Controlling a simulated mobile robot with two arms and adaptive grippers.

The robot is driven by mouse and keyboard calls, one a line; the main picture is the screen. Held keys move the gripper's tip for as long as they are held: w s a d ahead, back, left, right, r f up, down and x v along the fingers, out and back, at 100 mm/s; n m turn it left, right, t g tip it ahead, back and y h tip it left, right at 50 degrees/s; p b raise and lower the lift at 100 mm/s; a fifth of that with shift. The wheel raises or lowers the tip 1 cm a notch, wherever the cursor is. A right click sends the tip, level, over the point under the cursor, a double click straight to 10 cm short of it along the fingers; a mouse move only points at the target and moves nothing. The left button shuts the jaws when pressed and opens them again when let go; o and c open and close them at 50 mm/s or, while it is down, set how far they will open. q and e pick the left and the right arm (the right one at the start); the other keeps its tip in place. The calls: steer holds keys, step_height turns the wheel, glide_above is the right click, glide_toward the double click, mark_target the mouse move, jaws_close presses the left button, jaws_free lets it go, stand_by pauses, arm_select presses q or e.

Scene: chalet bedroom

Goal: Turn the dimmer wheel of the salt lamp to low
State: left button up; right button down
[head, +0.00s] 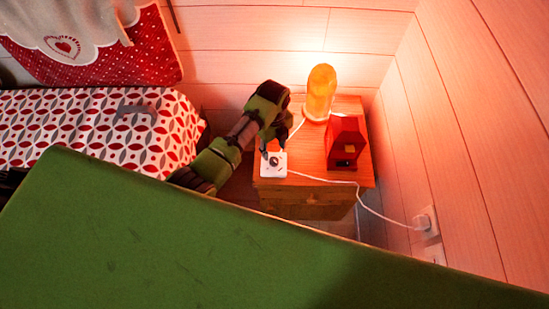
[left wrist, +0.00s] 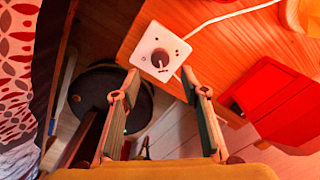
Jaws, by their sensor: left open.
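The salt lamp (head: 320,92) stands lit orange at the back of the wooden nightstand (head: 310,180). Its white square dimmer box (head: 280,170) lies at the nightstand's front left. The dark round dimmer wheel (head: 273,161) sits on top; in the left wrist view the wheel (left wrist: 160,57) has a pale pointer line, and small marks surround it. My left gripper (head: 272,148) points down at the dimmer's far side in the head view. Contact cannot be told.
A red house-shaped object (head: 345,143) stands right of the dimmer, near the lamp. A white cord (head: 330,181) runs from the dimmer to a wall plug (head: 423,222). The patterned bed (head: 95,130) is at left; the wooden wall closes the right side.

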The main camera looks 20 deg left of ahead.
mark_target(274, 160)
arm_select(q)
step_height(274, 160, down, 7)
steer(key=shift+f+b, duration=0.2)
steer(key=shift+b, duration=0.35)
steer(key=c, duration=1.1)
